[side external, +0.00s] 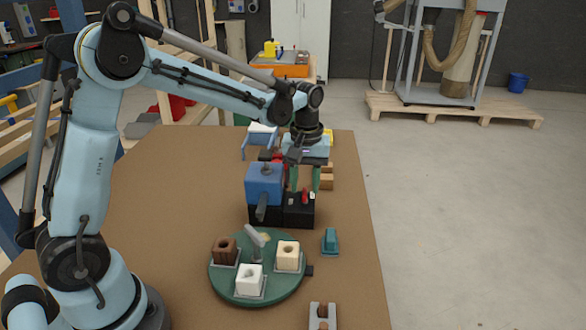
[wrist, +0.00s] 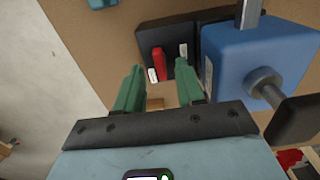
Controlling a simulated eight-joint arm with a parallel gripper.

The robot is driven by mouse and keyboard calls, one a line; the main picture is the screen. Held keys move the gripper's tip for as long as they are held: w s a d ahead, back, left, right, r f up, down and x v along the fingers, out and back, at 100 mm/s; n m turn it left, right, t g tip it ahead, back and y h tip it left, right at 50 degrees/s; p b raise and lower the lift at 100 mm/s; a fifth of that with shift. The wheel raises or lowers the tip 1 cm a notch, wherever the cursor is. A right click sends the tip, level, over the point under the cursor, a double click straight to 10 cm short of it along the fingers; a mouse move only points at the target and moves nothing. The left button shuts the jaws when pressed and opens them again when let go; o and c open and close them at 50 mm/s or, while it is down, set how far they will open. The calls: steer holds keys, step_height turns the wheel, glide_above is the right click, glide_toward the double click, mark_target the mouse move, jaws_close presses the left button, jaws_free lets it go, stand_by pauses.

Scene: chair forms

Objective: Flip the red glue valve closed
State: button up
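The red glue valve (wrist: 158,63) is a red lever on top of a black box (wrist: 186,38). It shows in the wrist view between and just beyond my fingertips, next to a grey lever. In the side view the red valve (side external: 305,195) stands on the black box below my gripper (side external: 304,186). My gripper, with two green fingers, is open and points down; it also shows in the wrist view (wrist: 160,68). Nothing is between the fingers that I can see held. Whether a finger touches the lever cannot be told.
A blue box (side external: 264,185) with a dark handle stands directly beside the black box. A green round plate (side external: 225,282) with brown, white and cream blocks lies in front. A teal block (side external: 330,241) and a grey slotted piece (side external: 321,316) lie on the brown table (side external: 160,190).

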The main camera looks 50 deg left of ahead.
step_height(320, 180, up, 11)
stand_by(0.4)
steer(key=shift+s+f, duration=0.1)
steer(key=m+t, duration=0.3)
steer(key=m, duration=0.1)
glide_toward(303, 193)
steer(key=s+d+r, duration=0.2)
steer(key=s+r, duration=0.2)
steer(key=s+f+m+t, duration=0.4)
steer(key=s+f, duration=0.1)
steer(key=s, duration=0.2)
steer(key=shift+d+m, duration=0.4)
